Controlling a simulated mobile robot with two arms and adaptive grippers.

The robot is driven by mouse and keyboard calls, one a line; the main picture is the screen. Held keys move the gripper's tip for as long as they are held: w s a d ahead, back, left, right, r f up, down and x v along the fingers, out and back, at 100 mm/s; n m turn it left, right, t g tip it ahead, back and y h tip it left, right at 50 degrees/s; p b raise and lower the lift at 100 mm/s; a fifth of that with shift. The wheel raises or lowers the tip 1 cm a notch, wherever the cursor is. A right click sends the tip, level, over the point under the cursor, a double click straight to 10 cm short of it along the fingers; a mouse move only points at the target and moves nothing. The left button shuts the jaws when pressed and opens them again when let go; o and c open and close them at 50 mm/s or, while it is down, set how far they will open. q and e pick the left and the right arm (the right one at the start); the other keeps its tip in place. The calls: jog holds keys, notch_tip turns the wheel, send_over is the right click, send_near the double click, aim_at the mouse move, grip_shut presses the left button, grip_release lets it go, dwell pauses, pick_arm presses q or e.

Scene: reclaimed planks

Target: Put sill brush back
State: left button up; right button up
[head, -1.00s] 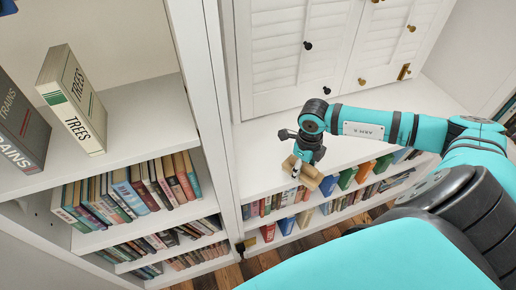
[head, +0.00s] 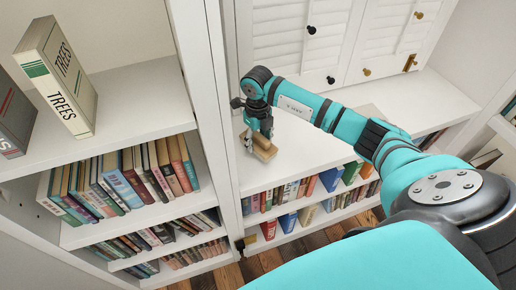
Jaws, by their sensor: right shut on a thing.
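My right gripper (head: 249,143) points down over the white ledge (head: 300,148), near the ledge's left end by the tall white upright. It is shut on a light brown wooden block-shaped thing, which I take for the sill brush (head: 263,148). Bristles cannot be made out, and the fingers cover part of it. The brush is at or just above the ledge surface; I cannot tell whether it touches. My left gripper is not in view.
White louvred cabinet doors (head: 290,45) with knobs stand behind the ledge. The white upright (head: 215,110) is close on the left. Book rows (head: 290,193) fill the shelves below the ledge. A TREES book (head: 62,75) stands on the left shelf. The ledge middle is clear.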

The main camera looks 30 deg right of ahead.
aim_at(258, 147)
notch_tip(258, 147, down, 3)
jog(key=shift+s+f+b, duration=0.1)
jog(key=shift+b, duration=0.8)
jog(key=o, duration=1)
jog(key=shift+r, duration=0.3)
notch_tip(258, 147, up, 12)
jog(key=shift+f, duration=0.15)
